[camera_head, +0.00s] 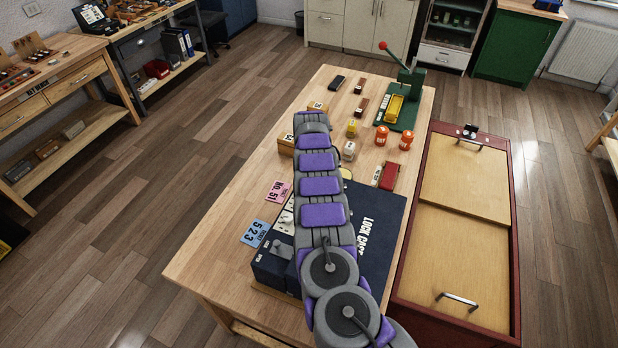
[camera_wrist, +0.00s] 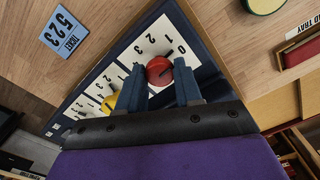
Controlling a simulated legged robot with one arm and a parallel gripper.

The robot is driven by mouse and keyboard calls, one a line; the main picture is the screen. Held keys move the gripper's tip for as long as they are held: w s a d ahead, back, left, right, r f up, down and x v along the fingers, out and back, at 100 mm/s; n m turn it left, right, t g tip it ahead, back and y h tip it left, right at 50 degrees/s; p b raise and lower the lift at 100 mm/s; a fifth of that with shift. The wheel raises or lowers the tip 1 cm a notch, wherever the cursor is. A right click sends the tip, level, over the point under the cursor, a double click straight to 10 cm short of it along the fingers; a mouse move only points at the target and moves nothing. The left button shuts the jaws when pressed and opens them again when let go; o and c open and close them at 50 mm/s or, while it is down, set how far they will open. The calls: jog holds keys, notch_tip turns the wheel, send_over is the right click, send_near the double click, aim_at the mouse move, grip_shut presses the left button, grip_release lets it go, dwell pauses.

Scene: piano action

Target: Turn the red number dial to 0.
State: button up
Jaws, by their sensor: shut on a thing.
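In the wrist view, the red dial (camera_wrist: 159,70) sits on a white number plate (camera_wrist: 193,59) on the dark blue lock case (camera_head: 381,205). The digits 4, 3, 2, 1 and 0 run around its far side from left to right, with 0 close to the right finger. My gripper (camera_wrist: 159,66) is shut on the red dial, one blue finger on each side. I cannot tell clearly which digit its mark faces. A yellow dial (camera_wrist: 108,103) is partly hidden behind the left finger. In the head view, my arm hides the red dial and my gripper.
A blue ticket reading 523 (camera_head: 255,233) and a pink card (camera_head: 279,192) lie left of the case. Beyond are orange items (camera_head: 406,141), a red block (camera_head: 389,176) and a green press with a red-knobbed lever (camera_head: 396,57). A red-framed cabinet (camera_head: 457,243) stands right of the table.

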jog(key=shift+w+a+r+m, duration=0.1)
jog(key=shift+w+r+m, duration=0.05)
jog(key=shift+m, duration=1.45)
jog(key=o, duration=1)
jog(key=shift+a, duration=0.1)
jog(key=shift+o, duration=0.2)
jog(key=shift+r, duration=0.15)
notch_tip(320, 180, up, 17)
jog(key=p, duration=0.1)
